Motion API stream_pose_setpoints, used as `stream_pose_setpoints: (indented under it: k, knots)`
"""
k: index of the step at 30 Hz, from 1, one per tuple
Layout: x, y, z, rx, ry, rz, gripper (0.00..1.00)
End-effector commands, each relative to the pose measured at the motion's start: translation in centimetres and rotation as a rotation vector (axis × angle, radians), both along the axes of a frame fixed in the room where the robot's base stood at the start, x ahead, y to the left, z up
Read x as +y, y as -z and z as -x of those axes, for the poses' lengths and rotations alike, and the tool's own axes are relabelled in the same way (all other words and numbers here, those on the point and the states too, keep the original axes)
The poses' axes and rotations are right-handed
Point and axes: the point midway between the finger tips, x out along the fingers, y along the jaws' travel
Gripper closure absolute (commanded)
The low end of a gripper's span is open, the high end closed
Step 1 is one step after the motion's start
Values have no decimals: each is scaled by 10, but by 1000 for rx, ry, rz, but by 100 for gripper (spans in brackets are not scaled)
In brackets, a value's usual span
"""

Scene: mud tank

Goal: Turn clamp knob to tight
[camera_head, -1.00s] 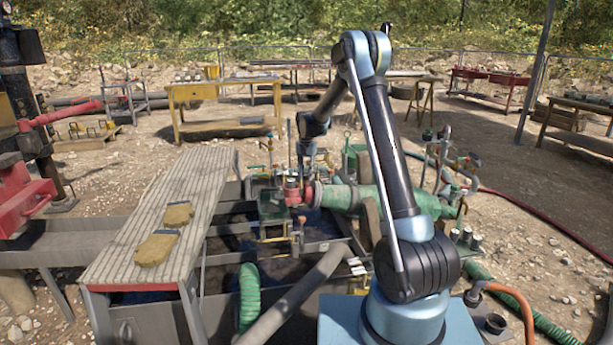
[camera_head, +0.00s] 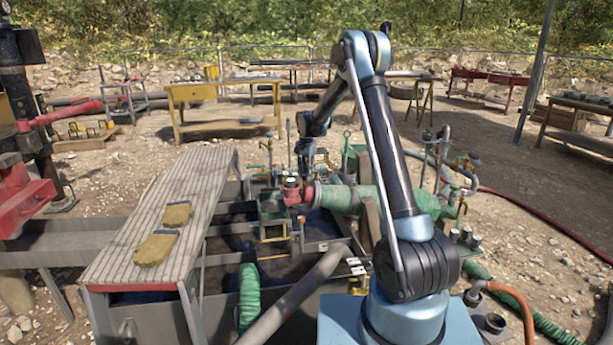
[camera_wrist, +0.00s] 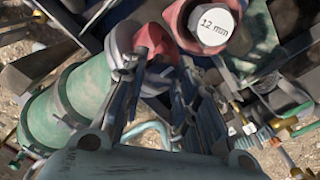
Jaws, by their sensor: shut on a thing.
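In the wrist view, a red, lobed knob (camera_wrist: 158,42) shows at the top, beside a pale grey rounded part (camera_wrist: 124,36). I take the red piece for the clamp knob; its lower part is hidden by my fingers. My gripper (camera_wrist: 152,78) reaches up from the bottom with one finger on each side of it, shut on it. In the head view my gripper (camera_head: 306,160) points down at the red fitting (camera_head: 295,194) at the left end of the green pipe body (camera_head: 345,197). The knob is too small to make out there, and its tight mark cannot be read.
A red fitting with a white cap marked "12 mm" (camera_wrist: 213,24) stands close to my right finger. Green pipe (camera_wrist: 82,92) lies on the left. Valves and thin pipes (camera_wrist: 285,122) crowd the right. A slatted plank (camera_head: 165,215) with gloves spans the tank's left side.

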Motion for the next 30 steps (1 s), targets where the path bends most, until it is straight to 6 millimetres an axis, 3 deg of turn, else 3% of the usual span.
stream_pose_setpoints:
  k: [3,4,6,20,30]
  knots:
    - [1,0,-1,-3,-1,-2,96]
    - [1,0,-1,-3,-1,-2,66]
    - [1,0,-1,-2,-1,-1,52]
    - [1,-8,0,-1,-2,-1,52]
    - [0,-67,0,0,-2,-1,52]
